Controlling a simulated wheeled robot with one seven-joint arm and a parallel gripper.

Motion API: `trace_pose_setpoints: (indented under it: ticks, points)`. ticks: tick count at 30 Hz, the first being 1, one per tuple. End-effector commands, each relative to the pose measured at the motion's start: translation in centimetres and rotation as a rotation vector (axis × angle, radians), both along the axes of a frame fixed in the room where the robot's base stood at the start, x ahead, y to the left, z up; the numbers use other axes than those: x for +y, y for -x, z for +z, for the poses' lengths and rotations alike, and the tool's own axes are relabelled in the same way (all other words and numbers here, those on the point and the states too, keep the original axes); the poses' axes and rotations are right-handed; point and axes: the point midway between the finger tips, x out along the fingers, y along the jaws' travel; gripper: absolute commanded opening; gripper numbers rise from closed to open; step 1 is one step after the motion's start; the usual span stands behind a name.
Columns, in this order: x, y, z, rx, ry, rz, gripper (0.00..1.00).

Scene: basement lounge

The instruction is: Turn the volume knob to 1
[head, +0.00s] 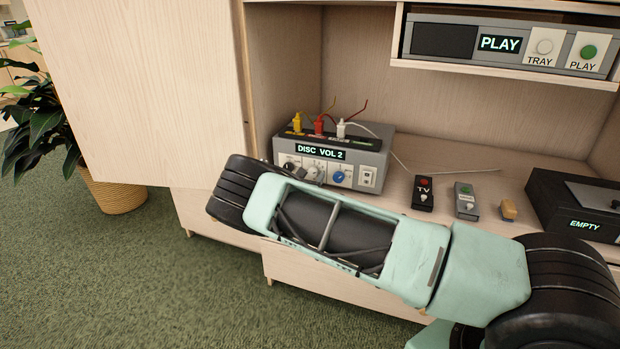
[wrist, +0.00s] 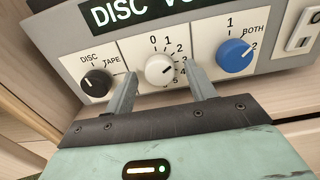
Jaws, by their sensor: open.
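The volume knob (wrist: 158,68) is the pale round one on the white panel marked with numbers from 0 upward, in the middle of the grey box (head: 377,150). In the wrist view the box's display (wrist: 135,10) is cut off; in the head view the display (head: 321,151) reads "DISC VOL 2". My gripper (wrist: 161,76) is open, with one finger on each side of the volume knob. I cannot tell whether the fingers touch it. In the head view my arm covers part of the box's lower front, and the fingers are hard to make out.
A black DISC/TAPE knob (wrist: 97,83) is left of the volume knob, and a blue knob (wrist: 234,56) is right of it. Yellow, red and white plugs (head: 341,129) stand on the box. Remotes (head: 423,193) and a black "EMPTY" box (head: 566,201) lie to the right on the shelf.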

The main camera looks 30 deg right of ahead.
Motion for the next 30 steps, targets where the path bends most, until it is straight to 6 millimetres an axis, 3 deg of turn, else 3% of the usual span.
trace_pose_setpoints:
  ticks: [1, 6, 17, 30]
  points:
    - [0.01, 0.01, 0.0, 0.0, 0.0, 0.0, 0.55]
    - [0.02, 0.02, 0.0, 0.0, 0.0, 0.0, 0.11]
    - [0.03, 0.05, 0.06, 0.039, 0.031, 0.0, 0.11]
    - [0.0, 0.06, 0.14, 0.261, 0.205, 0.0, 0.11]
